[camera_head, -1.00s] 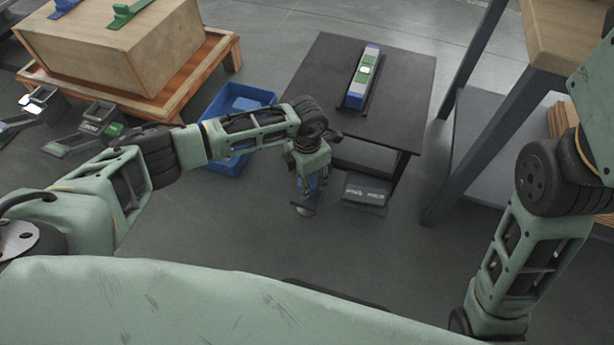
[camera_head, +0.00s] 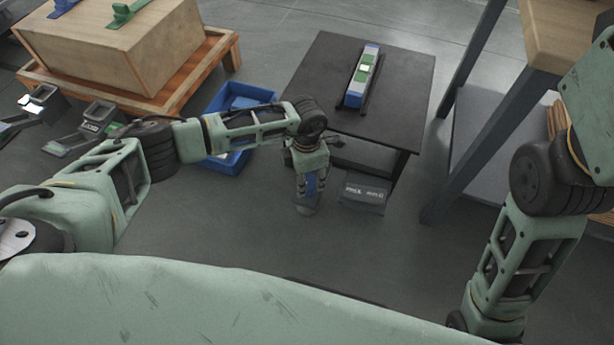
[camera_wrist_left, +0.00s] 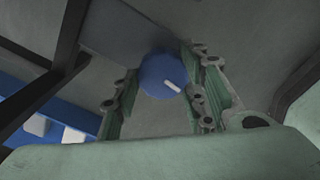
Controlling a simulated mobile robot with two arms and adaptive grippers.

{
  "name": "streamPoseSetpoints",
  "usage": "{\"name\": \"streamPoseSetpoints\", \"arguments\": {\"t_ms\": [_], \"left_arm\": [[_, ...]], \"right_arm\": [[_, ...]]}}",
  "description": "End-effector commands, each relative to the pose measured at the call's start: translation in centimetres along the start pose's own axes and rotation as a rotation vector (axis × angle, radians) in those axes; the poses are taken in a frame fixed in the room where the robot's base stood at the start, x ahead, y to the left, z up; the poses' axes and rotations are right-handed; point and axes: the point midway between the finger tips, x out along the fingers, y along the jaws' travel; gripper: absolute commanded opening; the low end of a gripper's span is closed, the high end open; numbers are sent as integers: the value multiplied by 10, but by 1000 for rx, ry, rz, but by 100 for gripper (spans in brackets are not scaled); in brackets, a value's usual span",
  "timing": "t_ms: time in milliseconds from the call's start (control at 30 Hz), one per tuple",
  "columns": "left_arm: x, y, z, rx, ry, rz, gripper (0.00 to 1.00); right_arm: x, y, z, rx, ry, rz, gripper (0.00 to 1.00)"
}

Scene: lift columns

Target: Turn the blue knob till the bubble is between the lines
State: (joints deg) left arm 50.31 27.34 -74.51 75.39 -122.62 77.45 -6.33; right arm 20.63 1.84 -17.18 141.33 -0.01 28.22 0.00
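The blue knob (camera_wrist_left: 160,76) with a white pointer mark shows in the left wrist view. It sits between the two fingers of my left gripper (camera_wrist_left: 164,82), which are spread. A gap shows on the knob's left; whether the right finger touches it I cannot tell. In the head view my left gripper (camera_head: 307,190) points down beside the black table and hides the knob. A blue, white and green level (camera_head: 362,78) lies on the table top (camera_head: 402,92). Its bubble and lines are too small to read. My right gripper is out of view.
A grey panel with lettering (camera_head: 363,194) sits low, right of my left gripper. A blue bin (camera_head: 222,165) stands behind my left forearm. A wooden box (camera_head: 115,50) on a pallet is at the upper left. A workbench leg (camera_head: 490,140) stands at right.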

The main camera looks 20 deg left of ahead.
Motion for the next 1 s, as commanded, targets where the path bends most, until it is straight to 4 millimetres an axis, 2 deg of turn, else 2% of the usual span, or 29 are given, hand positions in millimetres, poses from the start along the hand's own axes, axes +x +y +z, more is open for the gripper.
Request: {"name": "streamPoseSetpoints", "arguments": {"t_ms": [33, 167, 433, 567, 667, 1000], "left_arm": [[-1, 8, -3, -9, 3, 15, 43], [-1, 7, -2, -8, 3, 13, 54], [-1, 4, -1, -3, 1, 8, 55], [-9, 4, 0, -2, 0, 8, 55], [-24, 4, 0, -3, -2, 9, 55], [-95, 5, -1, -5, 0, 10, 55]], "right_arm": [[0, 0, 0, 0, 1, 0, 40], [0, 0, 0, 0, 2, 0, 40], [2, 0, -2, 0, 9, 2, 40], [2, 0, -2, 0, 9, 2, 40], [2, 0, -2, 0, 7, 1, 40], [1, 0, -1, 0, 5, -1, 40]]}}
